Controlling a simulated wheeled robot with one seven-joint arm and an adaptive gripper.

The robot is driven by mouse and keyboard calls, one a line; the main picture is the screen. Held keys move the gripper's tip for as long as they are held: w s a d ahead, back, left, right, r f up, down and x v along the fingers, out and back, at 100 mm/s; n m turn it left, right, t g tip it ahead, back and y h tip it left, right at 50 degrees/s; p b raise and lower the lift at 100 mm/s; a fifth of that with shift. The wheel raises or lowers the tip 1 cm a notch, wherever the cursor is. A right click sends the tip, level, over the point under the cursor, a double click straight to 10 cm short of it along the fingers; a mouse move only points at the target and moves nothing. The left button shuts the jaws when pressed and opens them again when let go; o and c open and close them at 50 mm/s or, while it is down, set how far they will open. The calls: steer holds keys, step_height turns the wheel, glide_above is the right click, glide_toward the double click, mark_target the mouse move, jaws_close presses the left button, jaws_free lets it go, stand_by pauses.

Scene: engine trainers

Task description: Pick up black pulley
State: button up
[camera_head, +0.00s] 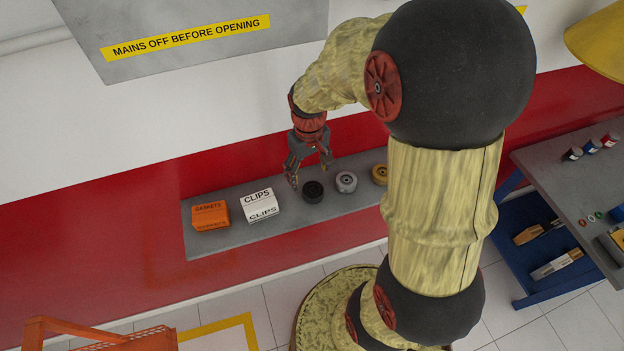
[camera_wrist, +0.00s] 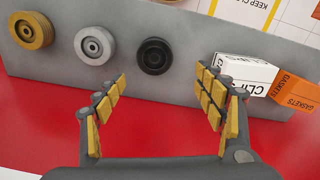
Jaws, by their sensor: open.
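The black pulley (camera_head: 313,191) lies on a grey shelf (camera_head: 222,237) against the red wall band, between a white clips box and a silver pulley. In the wrist view the black pulley (camera_wrist: 154,56) lies beyond the fingertips, roughly between their lines. My gripper (camera_head: 311,180) is open and empty, just above and behind the black pulley in the head view. Its yellow-padded fingers (camera_wrist: 164,85) are spread wide in the wrist view. I see no contact with the pulley.
The silver pulley (camera_head: 346,182) and a gold pulley (camera_head: 380,174) stand to the right on the shelf. The white clips box (camera_head: 260,205) and an orange gaskets box (camera_head: 210,215) stand to the left. A workbench (camera_head: 560,165) with small items is at the right.

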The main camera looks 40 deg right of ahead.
mark_target(313, 190)
steer(key=shift+s+d+f, duration=0.1)
steer(key=shift+d+f, duration=0.3)
steer(key=shift+f, duration=0.1)
steer(key=f, duration=0.3)
steer(key=f+p, duration=0.1)
steer(key=f, duration=0.3)
steer(key=shift+s+d+f, duration=0.1)
steer(key=shift+s+f, duration=0.1)
steer(key=shift+f, duration=0.1)
steer(key=shift+c, duration=0.5)
steer(key=c, duration=1.5)
